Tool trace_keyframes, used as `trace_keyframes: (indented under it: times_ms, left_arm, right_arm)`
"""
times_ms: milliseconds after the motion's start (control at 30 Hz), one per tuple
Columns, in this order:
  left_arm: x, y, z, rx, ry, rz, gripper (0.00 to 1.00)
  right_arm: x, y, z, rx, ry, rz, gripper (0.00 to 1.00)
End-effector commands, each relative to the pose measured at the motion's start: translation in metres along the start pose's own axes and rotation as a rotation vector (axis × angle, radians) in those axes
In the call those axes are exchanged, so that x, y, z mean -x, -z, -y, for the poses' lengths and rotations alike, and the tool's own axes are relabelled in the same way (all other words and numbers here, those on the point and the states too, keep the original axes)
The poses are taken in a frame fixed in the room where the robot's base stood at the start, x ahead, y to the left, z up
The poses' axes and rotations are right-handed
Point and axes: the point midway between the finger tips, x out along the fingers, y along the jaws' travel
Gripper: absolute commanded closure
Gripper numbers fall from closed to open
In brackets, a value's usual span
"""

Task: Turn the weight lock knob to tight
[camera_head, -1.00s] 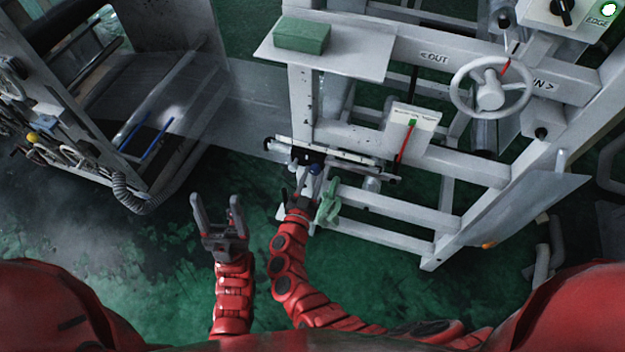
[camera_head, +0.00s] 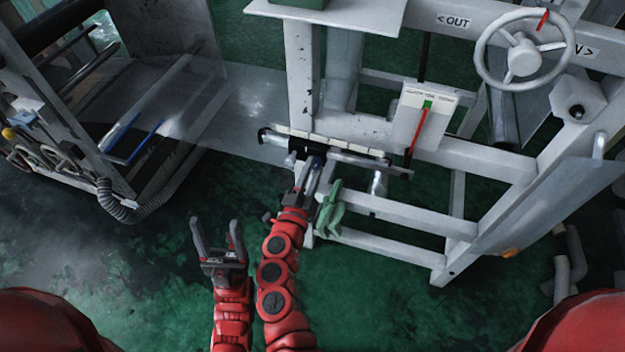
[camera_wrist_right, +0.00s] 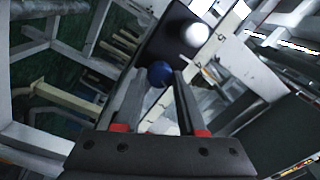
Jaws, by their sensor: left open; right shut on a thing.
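A dark block on a pale bar low on the white frame carries a round blue knob (camera_wrist_right: 160,73), likely the weight lock knob. My right gripper (camera_head: 314,172) reaches up to this bar (camera_head: 335,143). In the right wrist view my right gripper (camera_wrist_right: 157,90) has its fingertips on either side of the blue knob and is shut on it. A pale round ball (camera_wrist_right: 195,40) sits beyond the knob. Any mark for tight is not readable. In the head view the fingers largely hide the knob. My left gripper (camera_head: 217,238) is open and empty above the floor.
A green cloth or glove (camera_head: 330,212) hangs on the frame close right of my right gripper. A white handwheel (camera_head: 523,55) and a gauge plate with a red pointer (camera_head: 420,122) are higher up. Another machine (camera_head: 120,100) stands left. The green floor between is clear.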

Motion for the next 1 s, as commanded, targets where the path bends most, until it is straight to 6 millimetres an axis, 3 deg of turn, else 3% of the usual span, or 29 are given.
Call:
trace_keyframes:
  times_ms: [100,400,1000]
  left_arm:
    - [0.02,-0.003,-0.001,0.0,0.0,0.0,0.36]
    - [0.041,-0.007,-0.002,0.0,0.0,0.0,0.36]
    - [0.048,-0.008,-0.002,0.0,0.0,0.0,0.36]
  right_arm:
    - [0.001,-0.003,-0.006,-0.093,0.0,-0.002,1.0]
    - [0.001,-0.002,-0.003,-0.27,-0.002,-0.007,1.0]
    - [0.001,-0.001,0.0,-0.348,-0.002,-0.008,1.0]
